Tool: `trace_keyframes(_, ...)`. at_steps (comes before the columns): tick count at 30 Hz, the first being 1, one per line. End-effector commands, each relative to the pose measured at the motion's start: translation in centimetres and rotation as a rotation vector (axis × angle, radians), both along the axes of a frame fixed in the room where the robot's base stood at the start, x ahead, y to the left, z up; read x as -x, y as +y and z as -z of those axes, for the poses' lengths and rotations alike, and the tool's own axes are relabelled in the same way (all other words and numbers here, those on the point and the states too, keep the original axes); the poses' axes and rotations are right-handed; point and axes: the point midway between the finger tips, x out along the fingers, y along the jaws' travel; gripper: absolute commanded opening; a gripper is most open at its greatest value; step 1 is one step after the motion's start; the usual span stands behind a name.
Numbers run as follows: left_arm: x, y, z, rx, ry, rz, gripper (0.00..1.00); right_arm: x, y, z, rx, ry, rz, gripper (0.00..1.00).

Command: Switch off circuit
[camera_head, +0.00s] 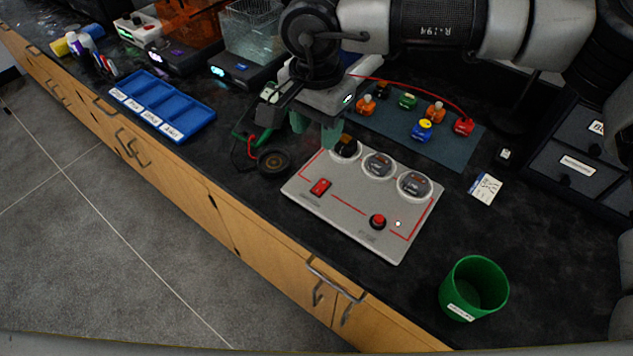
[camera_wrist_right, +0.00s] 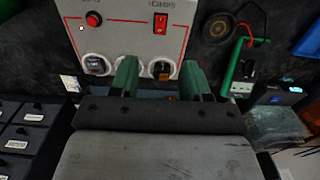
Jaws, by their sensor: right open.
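The circuit board (camera_head: 350,215) is a light grey panel with red lines, lying on the black bench. It carries a red rocker switch (camera_head: 320,187) at its left, a round red button (camera_head: 377,221) near its right front and three round sockets with dark parts along its back edge. A small white light (camera_head: 398,223) shows beside the button. My right gripper (camera_head: 316,128) is open, its green fingers above the board's back left corner near the leftmost socket (camera_head: 346,149). The wrist view shows the switch (camera_wrist_right: 161,20) and button (camera_wrist_right: 93,18) beyond my open fingers (camera_wrist_right: 160,75). My left gripper is not in view.
A green cup (camera_head: 474,288) stands right of the board. A blue tray (camera_head: 163,105) lies at left, and a dark mat (camera_head: 405,135) with small coloured parts lies behind. A black round disc (camera_head: 274,162) and cables lie left of the board. The bench front is mostly clear.

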Motion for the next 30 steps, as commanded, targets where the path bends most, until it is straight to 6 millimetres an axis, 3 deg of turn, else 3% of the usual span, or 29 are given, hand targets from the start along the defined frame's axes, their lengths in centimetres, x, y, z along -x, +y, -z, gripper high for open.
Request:
trace_keyframes(1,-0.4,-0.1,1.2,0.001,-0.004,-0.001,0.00,0.0,0.0,1.4,0.000,0.000,0.000,0.47)
trace_keyframes(9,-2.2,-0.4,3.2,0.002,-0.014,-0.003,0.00,0.0,0.0,4.5,-0.001,0.001,0.000,0.47)
trace_keyframes(16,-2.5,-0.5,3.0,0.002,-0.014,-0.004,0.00,0.0,0.0,5.9,0.001,0.002,0.000,0.47)
trace_keyframes(30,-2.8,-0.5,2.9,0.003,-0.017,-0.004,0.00,0.0,0.0,13.9,0.000,0.002,0.000,0.47)
